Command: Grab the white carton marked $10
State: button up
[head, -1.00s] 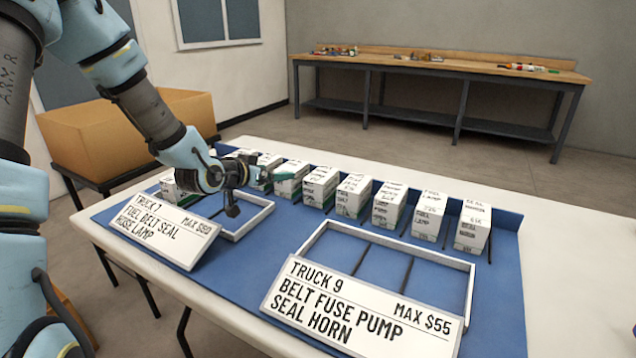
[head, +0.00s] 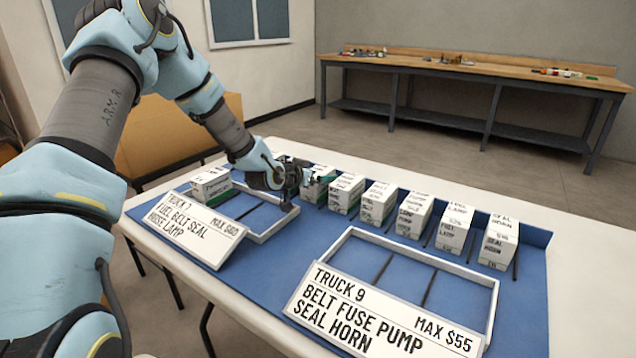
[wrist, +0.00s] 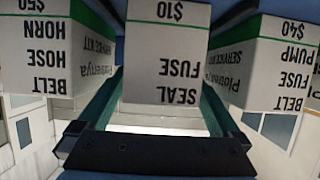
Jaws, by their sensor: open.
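The white carton marked $10 (wrist: 165,55), with SEAL and FUSE printed on it, fills the middle of the wrist view and appears upside down. It stands in the row on the blue mat, and in the head view the $10 carton (head: 315,190) is partly covered by my gripper. My gripper (head: 318,174) is open, with one green finger on each side of this carton. In the wrist view, the fingers of my gripper (wrist: 160,90) run along both its sides. I cannot tell whether they touch it.
A $50 carton (wrist: 35,50) and a $40 carton (wrist: 275,60) stand close on either side. The Truck 7 tray (head: 272,232) holds a carton (head: 210,186). The Truck 9 tray (head: 420,250) is empty. Signs stand before both trays.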

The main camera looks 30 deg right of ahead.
grip_shut()
dwell(0.8)
